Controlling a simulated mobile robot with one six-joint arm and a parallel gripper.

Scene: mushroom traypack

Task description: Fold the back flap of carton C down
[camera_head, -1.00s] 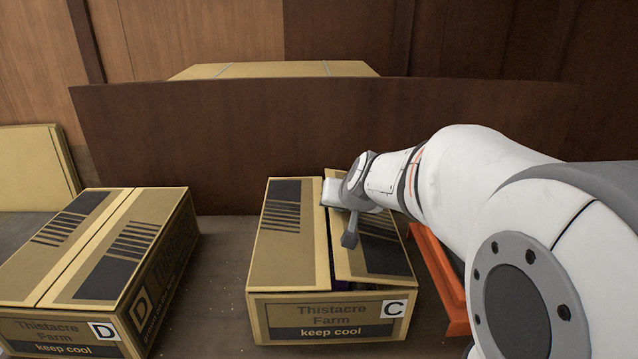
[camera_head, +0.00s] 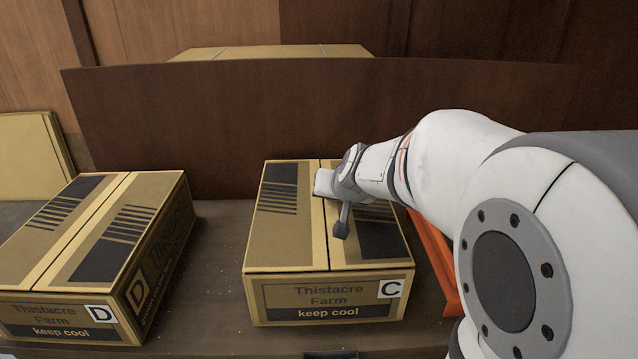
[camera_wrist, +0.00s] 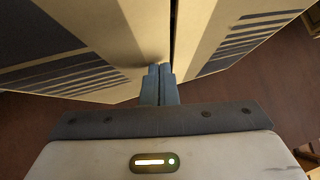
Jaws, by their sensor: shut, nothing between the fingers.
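Carton C (camera_head: 283,236) is a brown box with a "C" label, at the middle of the head view. Its left and right top flaps lie nearly flat and meet along a lengthwise seam with a narrow dark gap. I cannot make out a separate back flap.
Carton D (camera_head: 150,262) stands closed to the left, with bare table between it and carton C. An orange object (camera_head: 436,262) lies close along carton C's right side. A dark brown panel (camera_head: 230,120) rises behind. Flat cardboard (camera_head: 28,155) leans at far left.

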